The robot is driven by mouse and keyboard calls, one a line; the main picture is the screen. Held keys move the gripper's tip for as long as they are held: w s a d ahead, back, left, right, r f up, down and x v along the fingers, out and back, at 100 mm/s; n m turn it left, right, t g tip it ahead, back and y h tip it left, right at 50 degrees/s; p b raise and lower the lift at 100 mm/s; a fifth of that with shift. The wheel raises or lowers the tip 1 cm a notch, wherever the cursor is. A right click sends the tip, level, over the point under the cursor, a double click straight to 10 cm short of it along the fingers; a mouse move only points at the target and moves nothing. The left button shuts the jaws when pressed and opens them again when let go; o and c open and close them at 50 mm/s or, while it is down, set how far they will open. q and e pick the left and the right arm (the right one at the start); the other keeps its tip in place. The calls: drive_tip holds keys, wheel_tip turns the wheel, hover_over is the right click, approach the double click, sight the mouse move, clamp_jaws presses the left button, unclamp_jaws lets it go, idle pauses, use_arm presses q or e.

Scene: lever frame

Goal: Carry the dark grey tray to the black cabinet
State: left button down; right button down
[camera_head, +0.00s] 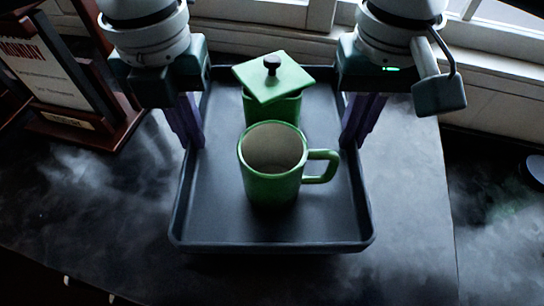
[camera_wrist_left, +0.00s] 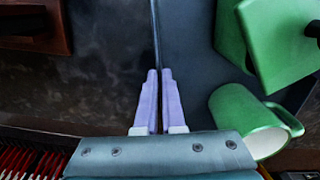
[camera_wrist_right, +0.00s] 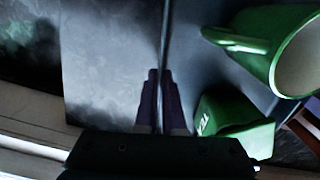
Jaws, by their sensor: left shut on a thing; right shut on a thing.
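The dark grey tray (camera_head: 300,229) is a shallow rectangle with raised walls, over a dark surface. On it stand a green mug (camera_head: 270,180) with its handle to the right and, behind it, a green lidded jar (camera_head: 273,85) with a dark knob. My left gripper (camera_head: 190,140) is shut on the tray's left wall; its purple fingers pinch the rim in the left wrist view (camera_wrist_left: 158,75). My right gripper (camera_head: 352,140) is shut on the right wall, also seen in the right wrist view (camera_wrist_right: 161,75). Whether the tray touches the surface is unclear. The black cabinet cannot be made out.
A framed sign (camera_head: 45,65) in a reddish-brown stand is at the left. A pale window frame (camera_head: 300,32) runs along the back. The dark, cloudy-patterned surface (camera_head: 100,205) is bare left of the tray. A dark round object (camera_head: 536,170) shows at the right edge.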

sight(198, 152)
use_arm(q)
drive_tip(key=shift+f, duration=0.1)
use_arm(e)
drive_tip(key=shift+f, duration=0.1)
